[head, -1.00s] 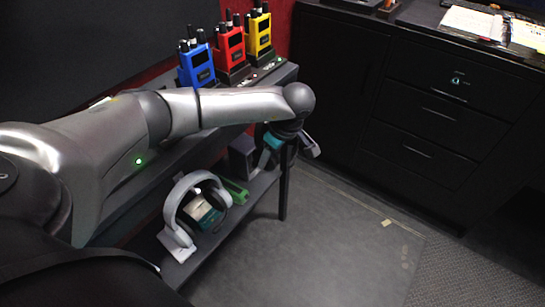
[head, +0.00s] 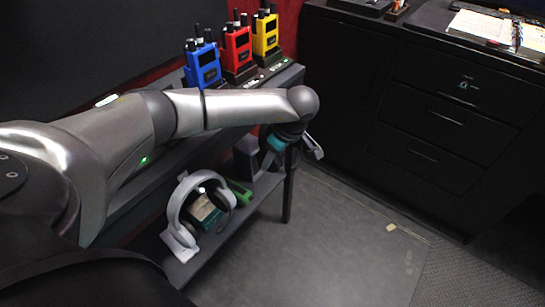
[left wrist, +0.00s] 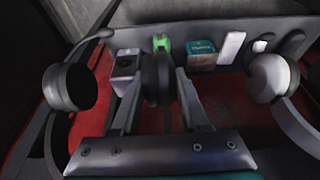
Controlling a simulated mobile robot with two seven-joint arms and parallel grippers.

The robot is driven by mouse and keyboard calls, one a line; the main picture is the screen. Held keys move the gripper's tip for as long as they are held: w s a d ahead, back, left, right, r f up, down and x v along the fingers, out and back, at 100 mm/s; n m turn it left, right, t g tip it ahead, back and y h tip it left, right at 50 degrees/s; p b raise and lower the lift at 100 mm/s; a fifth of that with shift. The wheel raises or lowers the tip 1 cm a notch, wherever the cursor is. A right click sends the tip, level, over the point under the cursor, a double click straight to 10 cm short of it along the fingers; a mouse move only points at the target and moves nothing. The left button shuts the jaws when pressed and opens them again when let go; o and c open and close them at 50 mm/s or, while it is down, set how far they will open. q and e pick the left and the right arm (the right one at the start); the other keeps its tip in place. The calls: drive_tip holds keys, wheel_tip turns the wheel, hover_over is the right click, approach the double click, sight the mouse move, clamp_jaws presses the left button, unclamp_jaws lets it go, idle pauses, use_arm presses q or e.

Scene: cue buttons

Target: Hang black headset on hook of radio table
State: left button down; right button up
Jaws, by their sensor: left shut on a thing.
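My left gripper (left wrist: 158,88) is shut on a dark rounded part of the black headset (left wrist: 156,72); which part it is, I cannot tell for sure. A black ear cup (left wrist: 70,87) with a thin boom shows left of the fingers in the left wrist view. In the head view my left gripper (head: 290,143) is low beside the front end of the radio table (head: 283,78), near its leg. The headset is mostly hidden there. I cannot make out the hook. My right gripper is not in view.
A pale grey headset (head: 176,205) stands on the lower shelf beside a teal box (head: 205,212) and a green item (head: 239,193). Blue (head: 203,66), red (head: 237,50) and yellow (head: 266,36) radios stand on top. The floor (head: 330,240) right of the table is clear, up to dark drawers (head: 445,120).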

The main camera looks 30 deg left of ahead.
use_arm(q)
drive_tip(key=shift+c, duration=1.7)
unclamp_jaws()
drive_tip(key=shift+r, duration=0.15)
drive_tip(key=p+v, duration=0.2)
drive_tip(key=v, duration=0.5)
drive_tip(key=p+v, duration=0.2)
drive_tip(key=v, duration=0.6)
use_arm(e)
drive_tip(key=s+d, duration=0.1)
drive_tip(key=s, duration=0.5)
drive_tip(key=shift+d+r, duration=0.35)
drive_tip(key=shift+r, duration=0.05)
